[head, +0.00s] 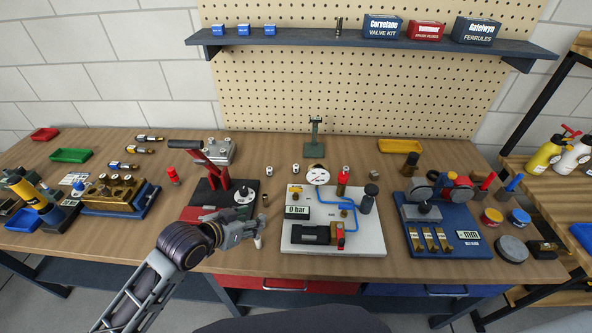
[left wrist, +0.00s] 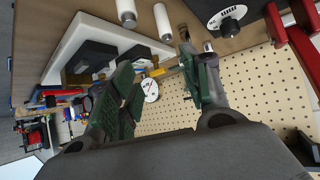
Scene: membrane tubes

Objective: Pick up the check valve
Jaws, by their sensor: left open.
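I cannot tell for certain which part is the check valve. Small metal fittings with dark or blue sections lie at the back left of the bench, including a rear fitting (head: 148,138), a middle fitting (head: 139,150) and a front fitting with blue (head: 122,164). My left gripper (head: 256,229) is at the bench's front, well to the right of these fittings, between the red press and the white test plate. In the left wrist view the left gripper (left wrist: 158,76) has its fingers spread with nothing held between them. My right gripper is not in view.
The red press (head: 214,178) stands behind my left gripper. The white test plate (head: 365,240) is to its right. White cylinders (left wrist: 162,20) show near the fingers in the left wrist view. A brass block on a blue base (head: 148,203) stands at left. A green tray (head: 71,155) lies behind it.

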